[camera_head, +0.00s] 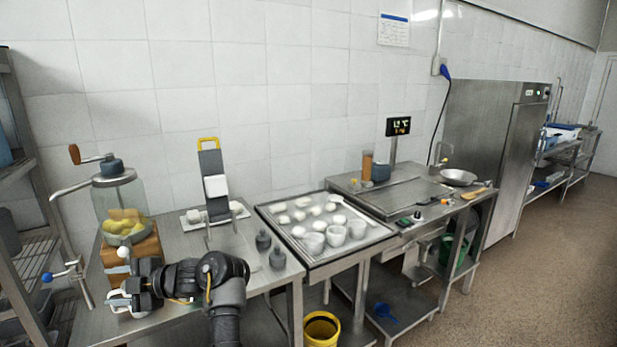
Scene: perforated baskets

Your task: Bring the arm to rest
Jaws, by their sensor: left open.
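My left arm comes up from the bottom and bends left over the left steel table (180,245). My left gripper (124,290) is at its end, in front of a wooden block (147,248) under a glass jar. The gripper is open, and I see nothing held between its fingers. I cannot tell whether it touches the block or the white knob beside it. My right gripper is not in view.
A glass jar with a crank (116,195) holds yellow pieces. A tray (318,262) holds white cups (313,243) and several white lumps. A yellow bucket (321,328) stands below.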

